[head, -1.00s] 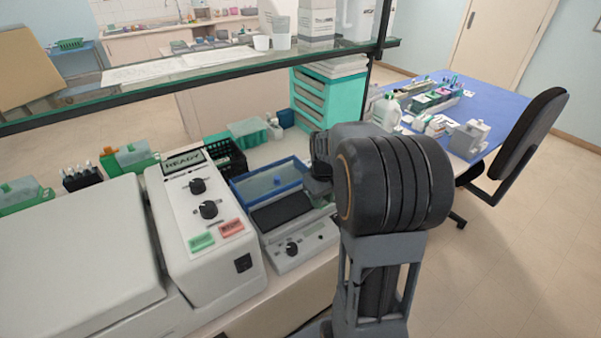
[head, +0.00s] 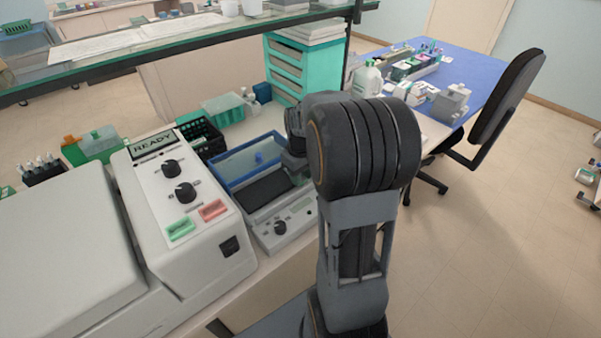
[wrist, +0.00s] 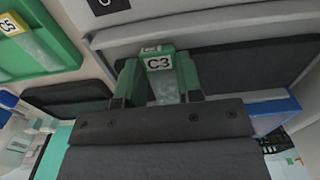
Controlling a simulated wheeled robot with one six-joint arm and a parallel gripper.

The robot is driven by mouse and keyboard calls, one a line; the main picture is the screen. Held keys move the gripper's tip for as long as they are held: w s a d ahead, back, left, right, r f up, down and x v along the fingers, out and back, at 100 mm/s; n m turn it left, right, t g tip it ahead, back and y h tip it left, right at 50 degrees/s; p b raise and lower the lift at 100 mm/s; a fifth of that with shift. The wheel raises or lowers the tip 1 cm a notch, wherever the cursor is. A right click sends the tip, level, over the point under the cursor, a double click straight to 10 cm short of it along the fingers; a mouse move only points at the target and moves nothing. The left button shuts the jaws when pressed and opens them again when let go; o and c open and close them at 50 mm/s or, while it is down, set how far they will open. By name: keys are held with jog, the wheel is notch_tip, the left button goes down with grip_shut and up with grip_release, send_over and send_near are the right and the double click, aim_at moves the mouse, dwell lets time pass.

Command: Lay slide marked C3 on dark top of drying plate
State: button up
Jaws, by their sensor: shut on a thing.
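My gripper (wrist: 158,85) is shut on the slide marked C3 (wrist: 160,63) in the wrist view. In the head view the dark top (head: 268,188) sits on a pale unit with a black knob. My arm stands right of it there and hides the fingers and slide.
A blue-rimmed tray (head: 236,165) lies directly behind the drying plate. A large white machine (head: 180,210) with a READY display stands to its left. A glass shelf (head: 150,45) spans above the bench. A green holder with a C5 slide (wrist: 40,45) is at the wrist view's upper left.

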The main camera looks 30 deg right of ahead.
jog(key=shift+f, duration=0.5)
dwell(0.7)
jog(key=o, duration=1)
jog(key=shift+r, duration=0.1)
notch_tip(320, 180, up, 14)
jog(key=shift+f, duration=0.2)
jog(key=s+a+f+m+t, duration=0.1)
jog(key=s+a+f, duration=0.1)
jog(key=s+a, duration=0.1)
jog(key=s+a+f+t, duration=0.1)
jog(key=s+a+f, duration=0.1)
jog(key=s+a, duration=0.1)
jog(key=s+a+f+m+t, duration=0.1)
jog(key=s+a+f, duration=0.1)
jog(key=a, duration=0.3)
jog(key=shift+s+a+f+m, duration=0.15)
jog(key=shift+s+f, duration=0.05)
jog(key=shift+s, duration=0.25)
jog(key=shift+s+a+f+m, duration=0.15)
jog(key=shift+s+f, duration=0.05)
jog(key=shift+s, duration=0.2)
jog(key=shift+s+a+r+n+t, duration=0.25)
jog(key=shift+s+a+n, duration=0.15)
jog(key=shift+a, duration=0.3)
jog(key=shift+s+a+r+n+t, duration=0.2)
jog(key=shift+s+a+n, duration=0.15)
jog(key=shift+a, duration=0.35)
